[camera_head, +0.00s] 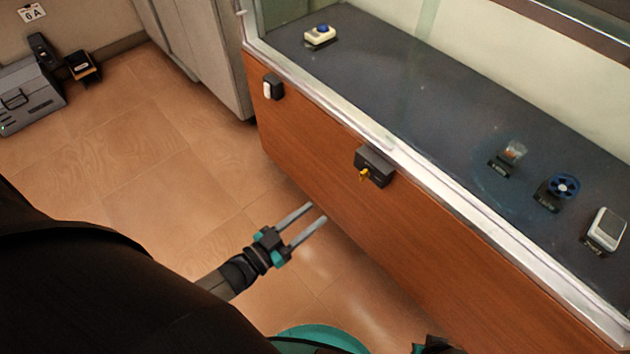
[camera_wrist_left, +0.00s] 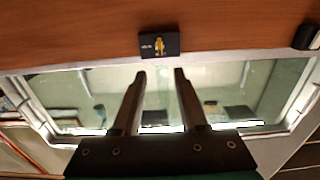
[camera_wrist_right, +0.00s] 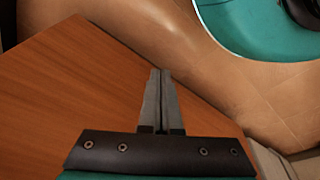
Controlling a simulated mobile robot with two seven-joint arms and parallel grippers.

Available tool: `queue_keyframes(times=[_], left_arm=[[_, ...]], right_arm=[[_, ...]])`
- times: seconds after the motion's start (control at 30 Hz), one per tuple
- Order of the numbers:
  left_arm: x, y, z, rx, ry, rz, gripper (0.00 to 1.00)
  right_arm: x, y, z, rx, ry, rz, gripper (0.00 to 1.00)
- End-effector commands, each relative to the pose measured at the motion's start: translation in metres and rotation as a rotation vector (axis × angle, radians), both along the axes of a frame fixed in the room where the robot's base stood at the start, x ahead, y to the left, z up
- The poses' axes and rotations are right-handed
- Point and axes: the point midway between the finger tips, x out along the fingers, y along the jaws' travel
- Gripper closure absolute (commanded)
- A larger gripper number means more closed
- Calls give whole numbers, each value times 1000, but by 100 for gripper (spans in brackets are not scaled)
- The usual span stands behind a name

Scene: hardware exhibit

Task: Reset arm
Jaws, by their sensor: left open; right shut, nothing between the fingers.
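My left gripper (camera_head: 309,223) is open and empty, above the floor in front of the wooden cabinet front (camera_head: 300,155). In the left wrist view its two fingers (camera_wrist_left: 159,75) stand apart, with a black lock box (camera_wrist_left: 160,44) holding a yellow key just beyond their tips. My right gripper (camera_wrist_right: 161,72) is shut and empty in the right wrist view, beside a wooden panel (camera_wrist_right: 85,90). In the head view only a small dark part of the right arm shows at the bottom edge.
The glass case holds a blue-button device (camera_head: 320,36), a blue wheel piece (camera_head: 563,187) and a white-topped box (camera_head: 606,229). A small black and white switch box (camera_head: 273,87) is on the cabinet front. A grey case (camera_head: 28,97) stands at far left.

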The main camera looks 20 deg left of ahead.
Motion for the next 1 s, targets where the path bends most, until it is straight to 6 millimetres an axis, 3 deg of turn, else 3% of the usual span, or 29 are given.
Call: queue_keyframes(times=[0.33, 0.53, 0.67, 0.8, 1.0], left_arm=[[-1, 3, -9, 21, 47, 20, 57], [-24, 24, -64, 147, 323, 124, 57], [-61, 42, -109, 251, 572, 187, 57], [-117, 56, -147, 352, 845, 227, 57], [-195, 66, -174, 452, 1162, 237, 57]], right_arm=[[-3, -3, -4, -4, 5, 1, 100], [-20, -15, -26, -19, 14, 4, 100], [-37, -28, -42, -31, 15, 7, 100], [-59, -44, -54, -45, 17, 8, 100], [-87, -62, -62, -60, 20, 8, 100]])
